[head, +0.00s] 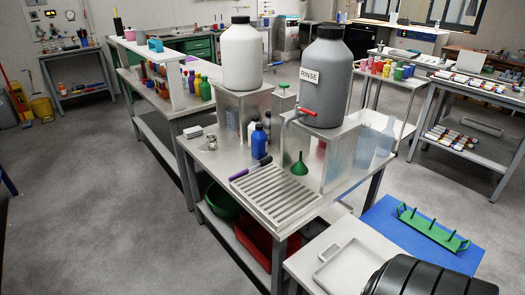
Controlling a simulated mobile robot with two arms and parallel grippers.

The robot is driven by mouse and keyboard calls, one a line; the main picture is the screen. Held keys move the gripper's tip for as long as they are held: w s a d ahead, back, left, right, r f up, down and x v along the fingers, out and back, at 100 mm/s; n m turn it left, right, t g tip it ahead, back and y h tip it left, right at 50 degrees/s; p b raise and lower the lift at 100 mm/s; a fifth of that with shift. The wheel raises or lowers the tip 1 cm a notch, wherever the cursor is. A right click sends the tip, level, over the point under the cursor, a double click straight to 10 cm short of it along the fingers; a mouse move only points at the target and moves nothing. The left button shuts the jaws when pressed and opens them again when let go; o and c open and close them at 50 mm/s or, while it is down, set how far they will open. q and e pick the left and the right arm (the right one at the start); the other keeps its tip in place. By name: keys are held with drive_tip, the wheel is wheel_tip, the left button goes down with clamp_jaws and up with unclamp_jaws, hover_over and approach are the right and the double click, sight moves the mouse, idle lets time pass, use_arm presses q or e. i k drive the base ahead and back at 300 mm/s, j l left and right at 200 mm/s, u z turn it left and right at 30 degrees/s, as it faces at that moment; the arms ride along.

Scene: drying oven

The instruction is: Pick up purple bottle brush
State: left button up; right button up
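The purple bottle brush (239,175) lies on the metal table (212,161), at the left edge of a slatted drain grate. Its purple part points to the lower left, and a dark part runs up and right toward the blue bottle. Neither of my grippers shows in the head view.
A blue bottle (258,143) stands just behind the brush, with a green funnel (300,166) to the right. The drain grate (275,194) lies in front. A grey RINSE tank (325,82) and a white tank (242,57) stand on raised metal stands. Open floor lies left.

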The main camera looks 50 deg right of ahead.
sight(264, 162)
drive_tip(key=i+z, duration=0.35)
drive_tip(key=i, duration=0.25)
drive_tip(key=i+j+z, duration=0.2)
drive_tip(key=i+z, duration=0.2)
drive_tip(key=i, duration=0.2)
